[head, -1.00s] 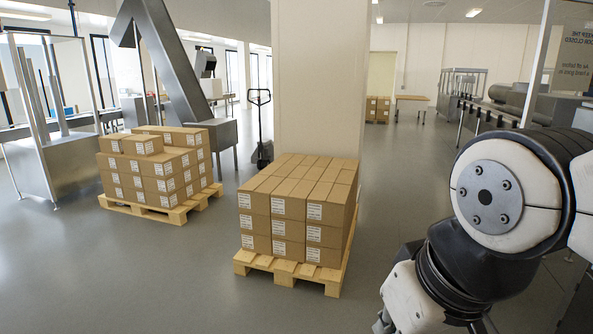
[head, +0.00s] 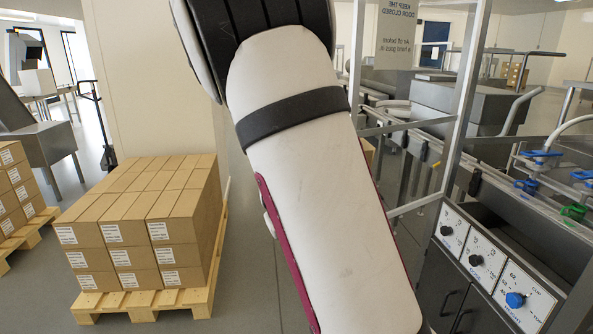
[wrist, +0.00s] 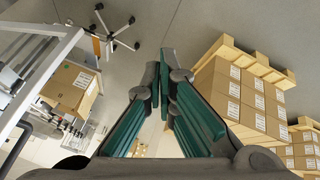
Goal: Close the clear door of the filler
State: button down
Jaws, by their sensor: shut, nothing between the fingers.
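The clear door (head: 388,48) is in the head view at upper right of centre, marked by the printed words about keeping it closed. My arm covers the area left of it, and I cannot tell how far it stands open. The filler (head: 495,262) is at the right, with a front panel of knobs, one of them blue. My gripper (wrist: 162,64) shows in the wrist view with its green-padded fingers together and nothing between them. It is over the floor and apart from the door. The head view does not show the gripper.
A pallet (head: 145,305) of stacked cartons stands left of my arm, and more cartons are at the far left. A pale column (head: 150,80) rises behind. In the wrist view, a wheeled stand base (wrist: 112,35) and a carton (wrist: 72,88) are at the left.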

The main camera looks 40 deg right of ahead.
jog(key=w+d+n+h+p, duration=0.15)
jog(key=d+h, duration=0.45)
jog(key=d, duration=0.7)
jog(key=w+d+r+n+t+h, duration=0.4)
jog(key=w+r+n+h, duration=0.2)
jog(key=r+n, duration=0.15)
jog(key=d+m+p, duration=0.1)
jog(key=d+p, duration=0.2)
jog(key=d, duration=0.5)
jog(key=shift+w+r+p, duration=0.35)
jog(key=shift+w, duration=0.1)
